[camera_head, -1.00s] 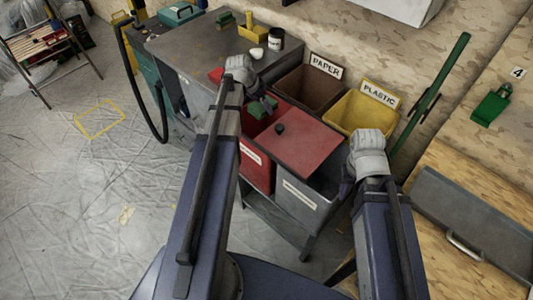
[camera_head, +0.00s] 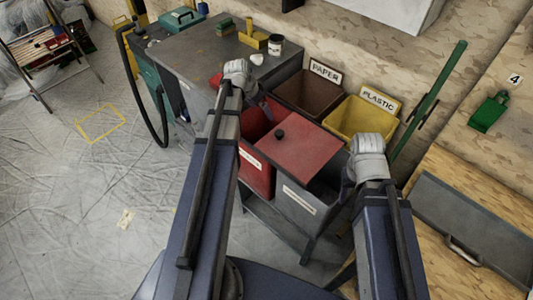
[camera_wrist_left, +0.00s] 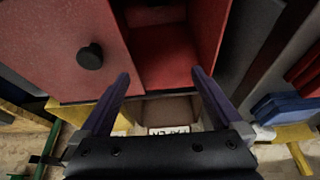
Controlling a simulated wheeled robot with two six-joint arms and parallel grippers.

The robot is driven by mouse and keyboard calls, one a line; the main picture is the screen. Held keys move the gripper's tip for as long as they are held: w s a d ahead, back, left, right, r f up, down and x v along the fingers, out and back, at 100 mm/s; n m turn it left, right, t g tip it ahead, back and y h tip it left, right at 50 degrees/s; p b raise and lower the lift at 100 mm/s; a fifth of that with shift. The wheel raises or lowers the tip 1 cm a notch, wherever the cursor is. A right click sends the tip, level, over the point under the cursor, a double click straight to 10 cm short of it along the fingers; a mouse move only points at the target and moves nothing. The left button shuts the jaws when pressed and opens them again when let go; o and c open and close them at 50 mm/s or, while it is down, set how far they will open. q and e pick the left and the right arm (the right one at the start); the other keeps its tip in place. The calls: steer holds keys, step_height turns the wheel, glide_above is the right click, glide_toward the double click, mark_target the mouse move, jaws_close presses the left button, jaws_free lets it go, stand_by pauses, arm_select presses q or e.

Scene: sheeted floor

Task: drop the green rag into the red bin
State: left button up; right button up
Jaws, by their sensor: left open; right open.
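The red bin (camera_head: 257,170) stands in the row of bins, its opening partly uncovered. A red lid (camera_head: 305,150) with a black knob lies to its right, over the grey bin. My left gripper (camera_head: 264,106) is open and empty above the red bin's opening. In the left wrist view, the red bin's inside (camera_wrist_left: 165,65) shows between the spread fingers (camera_wrist_left: 163,95), and the lid is at left. The green rag is not visible in either view now; the bin's floor is only partly seen. My right gripper (camera_head: 349,182) is open beside the grey bin.
Behind stand a brown PAPER bin (camera_head: 309,92) and a yellow PLASTIC bin (camera_head: 360,118). The grey bin (camera_head: 300,203) adjoins the red one. A grey workbench (camera_head: 205,58) holds a cup and small items. The floor at left is mostly clear.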

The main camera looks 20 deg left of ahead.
arm_select(q)
steer(key=d+p+v, duration=0.1)
steer(key=p+v, duration=0.4)
steer(key=v, duration=0.1)
steer(key=shift+a+r, duration=0.2)
steer(key=shift+a, duration=0.3)
steer(key=shift+s, duration=0.1)
steer(key=s+d+g+y, duration=0.1)
steer(key=s+d+g, duration=0.1)
steer(key=s+d, duration=0.7)
steer(key=s+d+f+g+y, duration=0.1)
steer(key=s+d+g+y, duration=0.1)
steer(key=s+d, duration=0.7)
steer(key=d, duration=0.8)
steer(key=shift+s+d+f+n+g, duration=0.2)
steer(key=shift+d+f+n+g, duration=0.1)
steer(key=shift+d, duration=0.05)
